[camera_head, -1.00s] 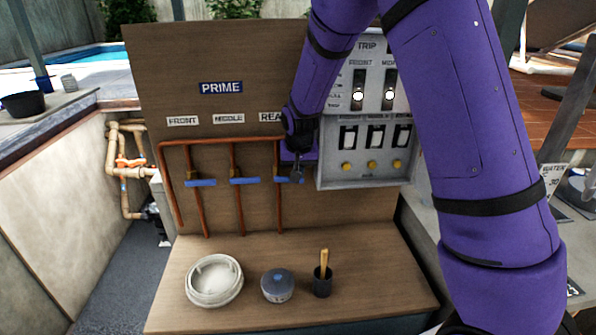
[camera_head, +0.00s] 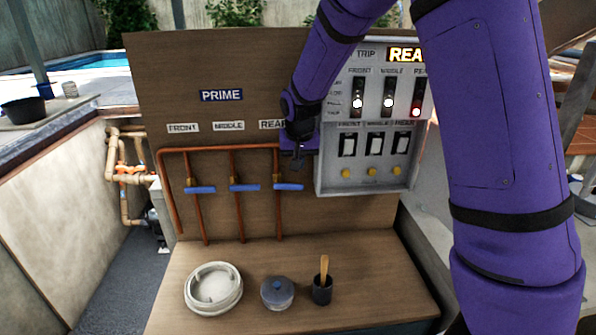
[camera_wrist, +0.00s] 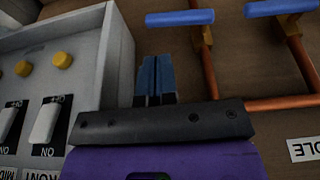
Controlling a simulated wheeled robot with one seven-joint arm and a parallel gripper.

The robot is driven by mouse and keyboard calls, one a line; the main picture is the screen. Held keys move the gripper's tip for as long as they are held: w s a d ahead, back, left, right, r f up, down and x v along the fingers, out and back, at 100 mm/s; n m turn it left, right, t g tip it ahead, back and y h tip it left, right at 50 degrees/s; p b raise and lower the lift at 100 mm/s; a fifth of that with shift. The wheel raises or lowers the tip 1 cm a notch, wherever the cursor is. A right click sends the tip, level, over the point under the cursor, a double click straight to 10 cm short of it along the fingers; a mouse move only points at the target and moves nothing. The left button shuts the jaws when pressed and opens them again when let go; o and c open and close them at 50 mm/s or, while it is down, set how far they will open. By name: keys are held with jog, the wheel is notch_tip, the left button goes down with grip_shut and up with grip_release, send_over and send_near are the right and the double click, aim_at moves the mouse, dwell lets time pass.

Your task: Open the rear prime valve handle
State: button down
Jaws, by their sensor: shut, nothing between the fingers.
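The rear prime valve has a blue bar handle (camera_head: 289,187) lying level across its copper pipe, under the partly covered REAR label (camera_head: 271,125). My gripper (camera_head: 298,163) is just above the handle's right end, close to the board. In the wrist view, which is upside down, the same handle (camera_wrist: 180,17) lies beyond the fingertips (camera_wrist: 155,75), with a visible gap. The fingers are together and empty. The middle handle (camera_head: 244,187) and front handle (camera_head: 200,190) also lie level.
A grey switch box (camera_head: 325,178) stands close to the right of my gripper, with switches, yellow buttons and a lit sign (camera_head: 405,55). On the shelf (camera_head: 370,280) below are a white round lid (camera_head: 214,288), a jar (camera_head: 278,293) and a dark cup (camera_head: 322,289).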

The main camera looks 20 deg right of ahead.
jog(key=v, duration=0.6)
jog(key=shift+r, duration=0.1)
